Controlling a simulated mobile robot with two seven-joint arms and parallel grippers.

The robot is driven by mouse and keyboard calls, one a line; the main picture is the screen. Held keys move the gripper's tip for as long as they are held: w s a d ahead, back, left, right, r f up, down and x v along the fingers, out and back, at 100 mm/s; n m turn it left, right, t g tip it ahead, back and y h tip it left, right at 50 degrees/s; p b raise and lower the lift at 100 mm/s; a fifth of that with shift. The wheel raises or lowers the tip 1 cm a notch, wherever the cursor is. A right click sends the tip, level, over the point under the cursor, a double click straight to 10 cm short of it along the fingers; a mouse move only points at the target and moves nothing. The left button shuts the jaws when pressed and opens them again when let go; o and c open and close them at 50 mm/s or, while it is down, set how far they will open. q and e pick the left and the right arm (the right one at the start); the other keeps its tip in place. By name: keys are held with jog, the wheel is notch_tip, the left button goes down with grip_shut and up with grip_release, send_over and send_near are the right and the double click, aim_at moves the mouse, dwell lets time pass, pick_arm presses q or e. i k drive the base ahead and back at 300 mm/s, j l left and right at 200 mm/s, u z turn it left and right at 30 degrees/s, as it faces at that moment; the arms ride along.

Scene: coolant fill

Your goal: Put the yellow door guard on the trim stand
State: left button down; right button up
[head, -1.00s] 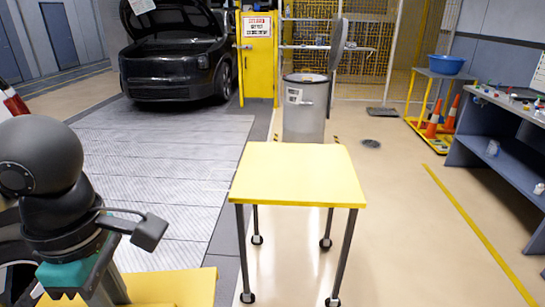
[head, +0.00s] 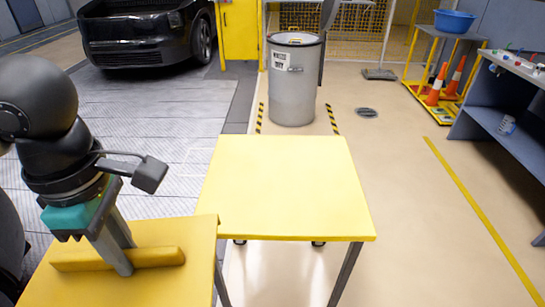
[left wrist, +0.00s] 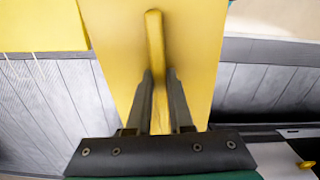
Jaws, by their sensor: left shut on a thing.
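The yellow door guard (head: 160,257) is a short yellow bar low at the left in the head view, over a yellow top (head: 190,232). My left gripper (head: 122,268) points down and is shut on it. In the left wrist view the guard (left wrist: 155,38) runs between the two fingers (left wrist: 159,78), with the yellow surface (left wrist: 195,50) behind it. I cannot tell whether the guard touches that surface. A second yellow-topped stand (head: 285,180) on dark legs is bare at the centre. I cannot tell which one is the trim stand. My right gripper is out of view.
A grey drum (head: 294,85) stands behind the bare stand. A dark car (head: 145,35) is at the back left. A blue workbench (head: 515,100) and a yellow rack (head: 440,70) with orange cones are at the right. The floor (head: 420,240) right of the stand is clear.

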aim_at(274, 179)
jog(key=i+z, duration=0.1)
jog(key=i, duration=0.45)
jog(key=i+j, duration=0.15)
jog(key=i, duration=0.45)
jog(key=z, duration=0.3)
jog(key=i, duration=0.05)
